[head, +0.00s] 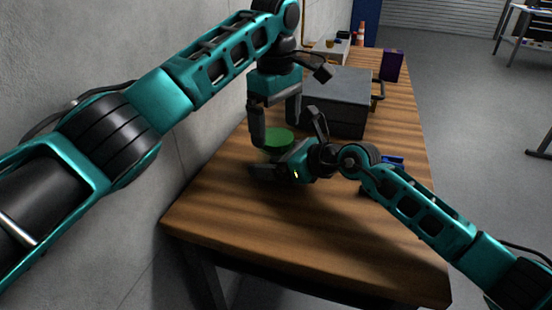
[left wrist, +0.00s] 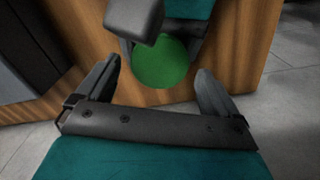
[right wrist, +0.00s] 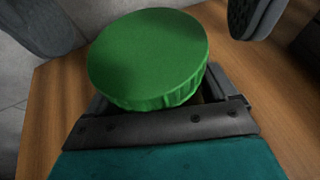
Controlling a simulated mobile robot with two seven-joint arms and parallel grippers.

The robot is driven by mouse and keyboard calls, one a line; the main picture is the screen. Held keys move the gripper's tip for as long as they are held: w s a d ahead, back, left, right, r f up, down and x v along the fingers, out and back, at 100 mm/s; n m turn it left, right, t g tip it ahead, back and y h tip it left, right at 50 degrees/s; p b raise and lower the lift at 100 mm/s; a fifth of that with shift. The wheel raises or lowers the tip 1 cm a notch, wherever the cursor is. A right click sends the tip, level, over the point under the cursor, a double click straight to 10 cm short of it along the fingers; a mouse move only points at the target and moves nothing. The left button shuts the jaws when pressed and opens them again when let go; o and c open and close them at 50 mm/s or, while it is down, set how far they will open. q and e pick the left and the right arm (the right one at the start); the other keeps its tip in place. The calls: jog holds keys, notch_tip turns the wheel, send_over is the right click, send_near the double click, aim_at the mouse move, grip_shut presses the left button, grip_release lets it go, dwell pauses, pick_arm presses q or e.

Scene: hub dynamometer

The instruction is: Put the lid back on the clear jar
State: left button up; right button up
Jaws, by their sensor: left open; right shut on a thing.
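The green lid (head: 279,137) is round with a ribbed side and lies flat, top up; it also shows in the left wrist view (left wrist: 165,62) and large in the right wrist view (right wrist: 150,55). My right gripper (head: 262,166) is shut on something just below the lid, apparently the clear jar. The jar is almost wholly hidden by the lid and gripper, so I cannot tell how the lid sits on it. My left gripper (head: 275,128) is open, pointing down over the lid, with its fingers at either side; contact with the lid is not clear.
A grey case (head: 338,100) with a handle stands behind the grippers on the wooden bench (head: 300,225). A blue object (head: 392,161) lies to the right, partly behind my right arm. A purple box (head: 392,65) stands farther back. The wall borders the bench's left. The front of the bench is clear.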

pick_arm(q)
jog(key=shift+f, duration=0.85)
jog(key=c, duration=1.1)
jog(key=m, duration=0.3)
jog(key=o, duration=1.2)
jog(key=shift+r, duration=0.1)
